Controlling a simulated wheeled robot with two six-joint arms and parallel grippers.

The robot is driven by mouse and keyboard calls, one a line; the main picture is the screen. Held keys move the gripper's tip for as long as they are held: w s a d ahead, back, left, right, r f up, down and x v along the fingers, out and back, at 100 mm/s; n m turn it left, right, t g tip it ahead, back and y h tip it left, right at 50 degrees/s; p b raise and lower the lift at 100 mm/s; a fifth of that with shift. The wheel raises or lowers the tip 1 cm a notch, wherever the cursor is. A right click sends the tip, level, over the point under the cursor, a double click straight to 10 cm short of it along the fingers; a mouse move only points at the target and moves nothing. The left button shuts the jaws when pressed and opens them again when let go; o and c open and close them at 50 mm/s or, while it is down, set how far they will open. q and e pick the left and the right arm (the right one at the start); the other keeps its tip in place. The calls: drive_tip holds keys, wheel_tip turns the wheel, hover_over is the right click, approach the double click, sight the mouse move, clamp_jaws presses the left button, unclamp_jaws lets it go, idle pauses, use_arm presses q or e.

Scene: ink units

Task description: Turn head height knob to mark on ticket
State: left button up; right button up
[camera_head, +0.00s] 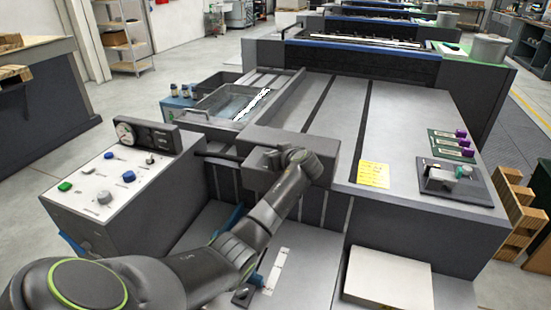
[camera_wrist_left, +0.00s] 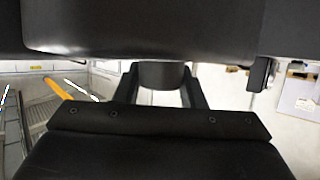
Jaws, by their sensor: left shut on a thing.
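My left arm reaches from the lower left to the dark head unit (camera_head: 262,160) in the middle of the head view. In the left wrist view, the two fingers of my left gripper (camera_wrist_left: 163,90) stand on either side of a dark round knob (camera_wrist_left: 163,74) and are shut on it. The knob sits under a large dark body that fills the top of that view; its mark cannot be read. In the head view my wrist hides the knob and fingertips. A yellow ticket (camera_head: 374,174) lies on the grey deck; its writing is too small to read. My right gripper is not in view.
A control panel (camera_head: 120,190) with buttons and a gauge (camera_head: 125,133) stands at left. A metal tray (camera_head: 225,102) lies behind the head unit. A small device (camera_head: 450,178) and green plates (camera_head: 447,143) sit on the deck's right. A white block (camera_head: 388,278) lies at front.

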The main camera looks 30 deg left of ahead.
use_arm(q)
drive_tip(key=shift+f, duration=0.15)
drive_tip(key=o, duration=1)
drive_tip(key=b+v, duration=0.2)
drive_tip(key=v, duration=1.5)
drive_tip(key=shift+d+r, duration=0.2)
drive_tip(key=shift+r, duration=0.05)
